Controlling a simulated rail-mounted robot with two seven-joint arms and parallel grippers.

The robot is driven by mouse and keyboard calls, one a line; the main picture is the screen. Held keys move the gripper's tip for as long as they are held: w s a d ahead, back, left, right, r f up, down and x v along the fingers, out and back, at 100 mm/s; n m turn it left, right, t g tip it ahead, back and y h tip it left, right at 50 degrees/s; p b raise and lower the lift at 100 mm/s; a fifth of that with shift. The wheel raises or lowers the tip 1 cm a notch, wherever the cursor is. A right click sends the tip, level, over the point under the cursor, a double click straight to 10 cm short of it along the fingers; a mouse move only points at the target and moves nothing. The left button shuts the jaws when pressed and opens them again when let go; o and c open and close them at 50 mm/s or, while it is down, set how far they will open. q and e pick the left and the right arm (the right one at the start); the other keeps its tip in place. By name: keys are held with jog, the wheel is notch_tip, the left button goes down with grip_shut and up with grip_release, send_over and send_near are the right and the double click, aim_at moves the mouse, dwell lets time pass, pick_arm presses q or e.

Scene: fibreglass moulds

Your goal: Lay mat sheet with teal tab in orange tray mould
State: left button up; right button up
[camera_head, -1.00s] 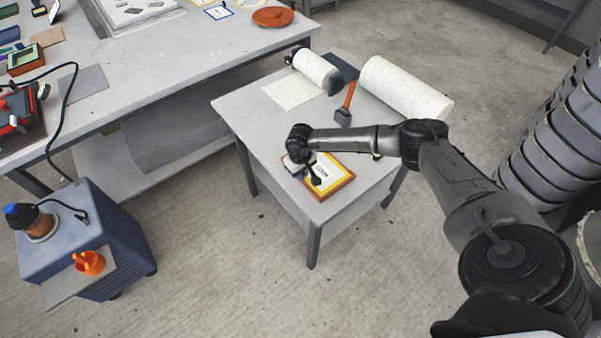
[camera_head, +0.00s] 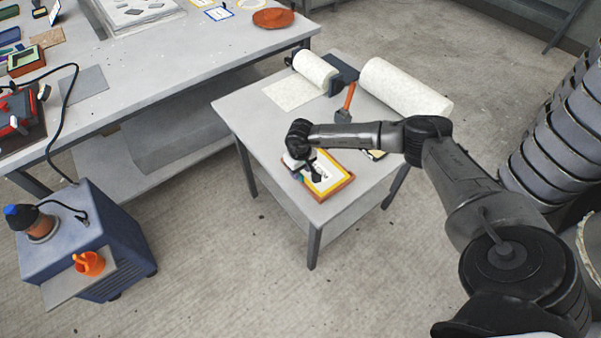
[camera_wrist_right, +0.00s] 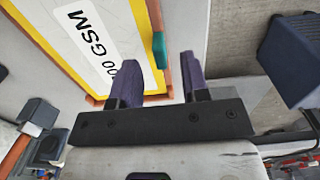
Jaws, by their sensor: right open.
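The orange tray mould (camera_head: 346,186) sits on the small grey table near its front edge. The white mat sheet (camera_head: 328,166) with a yellow border and a GSM label lies within the tray's rim; whether it is fully flat I cannot tell. It also shows in the right wrist view (camera_wrist_right: 62,22). Its teal tab (camera_wrist_right: 159,50) stands at the sheet's edge, beside the tray's rim. My right gripper (camera_head: 308,174) is open and empty at the tray's left side. In the right wrist view its fingers (camera_wrist_right: 158,82) are apart, just short of the tab. My left gripper is not in view.
A long bench (camera_head: 150,75) stands left, a blue cabinet (camera_head: 85,240) lower left, and stacked drums (camera_head: 560,140) right.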

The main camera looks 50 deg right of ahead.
notch_tip(320, 180, up, 12)
jog(key=shift+f, duration=0.15)
dwell(0.5)
